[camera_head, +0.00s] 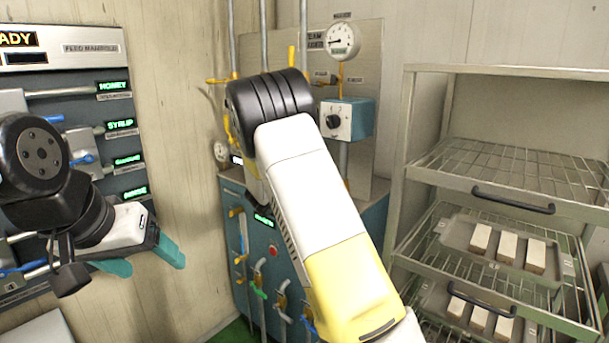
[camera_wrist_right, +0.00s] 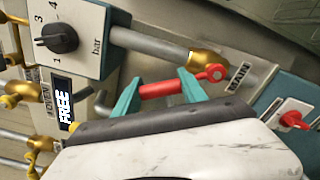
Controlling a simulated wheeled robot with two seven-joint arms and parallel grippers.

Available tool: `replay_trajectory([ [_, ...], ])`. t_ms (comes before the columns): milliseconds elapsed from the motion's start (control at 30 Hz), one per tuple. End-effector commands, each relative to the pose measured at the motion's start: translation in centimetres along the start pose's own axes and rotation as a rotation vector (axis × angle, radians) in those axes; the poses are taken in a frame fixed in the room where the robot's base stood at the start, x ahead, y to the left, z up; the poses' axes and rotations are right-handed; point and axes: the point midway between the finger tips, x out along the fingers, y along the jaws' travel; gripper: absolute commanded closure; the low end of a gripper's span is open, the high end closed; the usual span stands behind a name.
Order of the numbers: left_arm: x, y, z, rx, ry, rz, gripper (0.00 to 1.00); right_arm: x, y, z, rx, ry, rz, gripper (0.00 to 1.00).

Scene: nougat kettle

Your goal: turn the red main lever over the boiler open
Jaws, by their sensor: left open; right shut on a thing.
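The red main lever (camera_wrist_right: 163,89) shows in the right wrist view, running from its red pivot on a brass valve (camera_wrist_right: 205,61) beside a small label. My right gripper (camera_wrist_right: 160,78) has its two teal fingers on either side of the lever's bar and is shut on it. In the head view, my own right arm hides the lever and the right gripper. The teal boiler cabinet (camera_head: 240,290) stands below and behind that arm. My left gripper (camera_head: 142,260) is open and empty in front of the feed manifold panel (camera_head: 65,52), its teal fingers apart.
A blue box with a black knob (camera_head: 333,121) and a gauge (camera_head: 342,41) sit above the cabinet. A display reading FREE (camera_wrist_right: 64,103) and a smaller red handle (camera_wrist_right: 293,120) are near the lever. A wire rack (camera_head: 500,168) with trays stands at right.

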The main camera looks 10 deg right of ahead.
Motion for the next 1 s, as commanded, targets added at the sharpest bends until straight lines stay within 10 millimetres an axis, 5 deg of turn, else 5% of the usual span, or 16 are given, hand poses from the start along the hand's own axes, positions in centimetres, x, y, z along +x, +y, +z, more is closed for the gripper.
replay_trajectory([
  [500,0.0,0.0,0.0,0.000,0.000,0.000,0.29,0.0,-0.9,3.2,0.414,-0.001,-0.001,1.00],
  [1000,0.0,0.0,0.0,0.000,0.000,0.000,0.29,0.0,-1.5,4.1,0.550,-0.001,-0.001,1.00],
])
